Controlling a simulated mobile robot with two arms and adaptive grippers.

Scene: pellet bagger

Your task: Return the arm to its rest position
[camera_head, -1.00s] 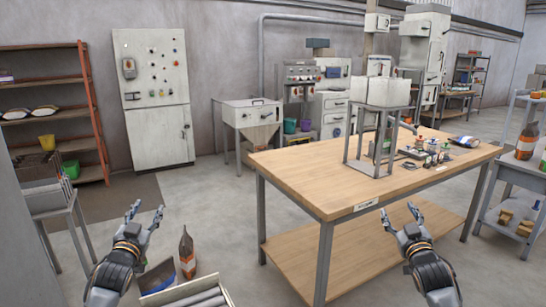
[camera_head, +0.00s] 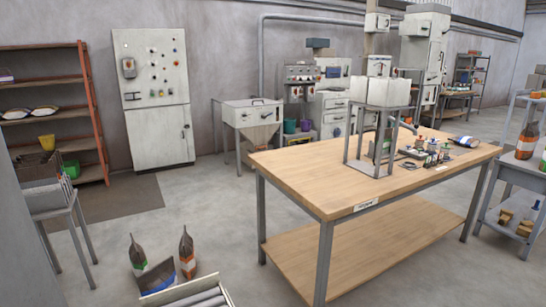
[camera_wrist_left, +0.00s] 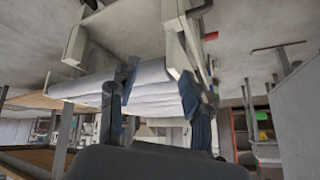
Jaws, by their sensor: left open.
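My left gripper (camera_wrist_left: 158,85) shows in the left wrist view. Its two dark fingers stand apart, with the dark palm at the bottom of the picture. White rolls (camera_wrist_left: 155,98) show between and beyond the fingers; I cannot tell whether the fingers touch them. Neither gripper nor arm shows in the head view, so my right gripper is out of sight.
A wooden workbench (camera_head: 300,180) with a metal stand (camera_head: 355,155) fills the centre right. Two pouches, one green-labelled (camera_head: 138,256) and one orange-labelled (camera_head: 187,255), stand by a pale tray (camera_head: 165,297) with rolls at the lower front.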

